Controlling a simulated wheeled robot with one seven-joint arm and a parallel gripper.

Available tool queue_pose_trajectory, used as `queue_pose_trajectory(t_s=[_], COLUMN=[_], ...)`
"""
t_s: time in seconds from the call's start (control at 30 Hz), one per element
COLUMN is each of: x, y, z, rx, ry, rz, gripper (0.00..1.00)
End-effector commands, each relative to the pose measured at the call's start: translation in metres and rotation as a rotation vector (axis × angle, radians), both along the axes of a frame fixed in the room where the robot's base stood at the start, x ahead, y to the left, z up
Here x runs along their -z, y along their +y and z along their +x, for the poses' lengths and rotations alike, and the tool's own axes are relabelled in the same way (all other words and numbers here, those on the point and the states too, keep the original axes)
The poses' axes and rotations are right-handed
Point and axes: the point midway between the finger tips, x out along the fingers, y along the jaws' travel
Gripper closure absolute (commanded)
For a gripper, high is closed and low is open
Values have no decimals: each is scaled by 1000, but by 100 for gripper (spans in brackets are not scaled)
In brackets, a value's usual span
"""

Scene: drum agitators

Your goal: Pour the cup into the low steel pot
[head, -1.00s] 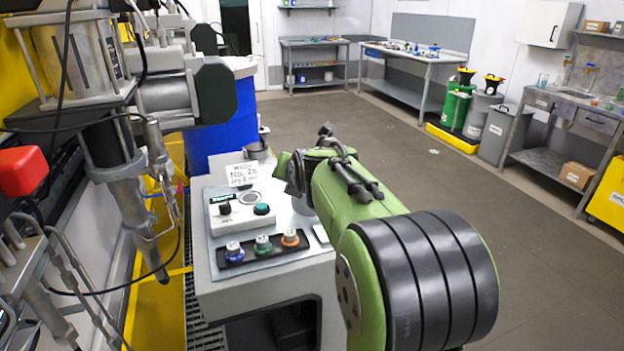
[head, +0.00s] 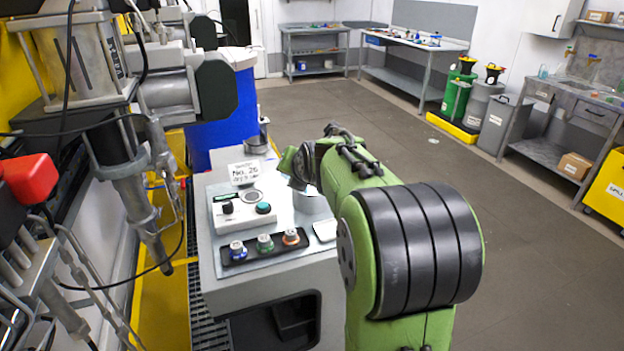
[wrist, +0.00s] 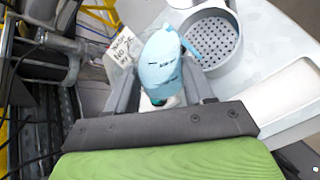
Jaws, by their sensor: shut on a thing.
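My gripper (wrist: 160,98) is shut on a light-blue rounded thing (wrist: 162,62) with dark handwriting, which I take to be the cup. Its mouth and contents cannot be made out. In the wrist view a round steel pot with a perforated floor (wrist: 210,42) lies just beyond and to the right of the held cup. In the head view a low steel vessel (head: 313,204) stands on the grey cabinet, partly behind my arm. My gripper and the cup are mostly hidden there by my green arm.
A handwritten sign (head: 245,174) stands on the cabinet behind a control box (head: 243,210). Another metal vessel (head: 257,142) is beyond the sign. A blue drum (head: 222,110) and machinery (head: 125,160) crowd the left. Open floor lies to the right.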

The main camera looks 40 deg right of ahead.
Motion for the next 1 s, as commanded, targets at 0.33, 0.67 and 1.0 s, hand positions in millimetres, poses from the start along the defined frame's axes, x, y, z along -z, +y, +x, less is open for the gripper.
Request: queue_pose_trajectory(t_s=[0.33, 0.67, 1.0], x=[-4, -6, -5], y=[-2, -3, -3], z=[1, 1, 1], rx=[0, 2, 2], ry=[13, 25, 36], rz=[37, 71, 106], gripper=[80, 80, 80])
